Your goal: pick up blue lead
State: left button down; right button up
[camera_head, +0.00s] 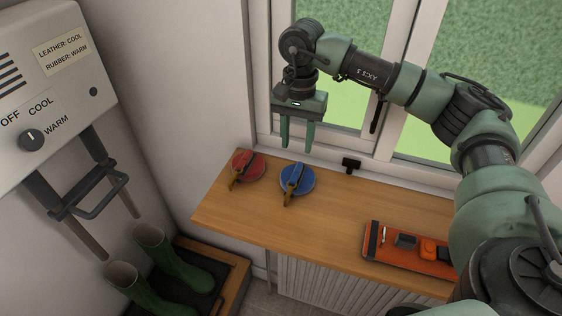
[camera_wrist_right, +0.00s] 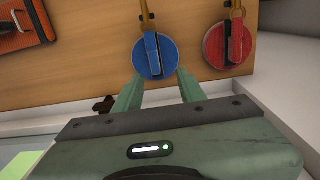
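The blue lead (camera_head: 297,180) is a round blue reel with a brown strap end, lying on the wooden bench top (camera_head: 335,226). It also shows in the right wrist view (camera_wrist_right: 145,62), just beyond the fingertips. A similar red lead (camera_head: 248,166) lies to its left in the head view and to its right in the wrist view (camera_wrist_right: 216,47). My right gripper (camera_head: 297,147) hangs with its fingers pointing down above the bench's back edge, near the blue lead. Its fingers are apart with nothing between them (camera_wrist_right: 158,82). My left gripper is not in view.
An orange tray (camera_head: 408,259) with small items lies at the right of the bench. A black window catch (camera_head: 351,165) is behind the bench. A boot dryer (camera_head: 45,80) hangs on the left wall, above green boots (camera_head: 170,262). The bench's middle is clear.

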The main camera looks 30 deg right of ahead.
aim_at(298, 168)
jog(key=shift+w+d+f, duration=0.1)
jog(key=shift+d, duration=0.15)
jog(key=shift+s+a+f+p, duration=0.15)
jog(key=shift+s+f+p, duration=0.25)
jog(key=shift+s, duration=0.25)
jog(key=shift+s+a+f+p, duration=0.1)
jog(key=shift+s+f+p, duration=0.25)
jog(key=shift+s, duration=0.25)
jog(key=f+p, duration=0.1)
jog(key=f, duration=0.1)
jog(key=shift+w+f+p, duration=0.2)
jog(key=shift+f+p, duration=0.1)
jog(key=shift+p, duration=0.1)
jog(key=shift+w+a+f, duration=0.1)
jog(key=shift+w+f, duration=0.1)
jog(key=shift+f, duration=0.45)
jog(key=shift+w+f, duration=0.15)
jog(key=shift+f, duration=0.45)
jog(key=shift+s, duration=0.1)
grip_shut()
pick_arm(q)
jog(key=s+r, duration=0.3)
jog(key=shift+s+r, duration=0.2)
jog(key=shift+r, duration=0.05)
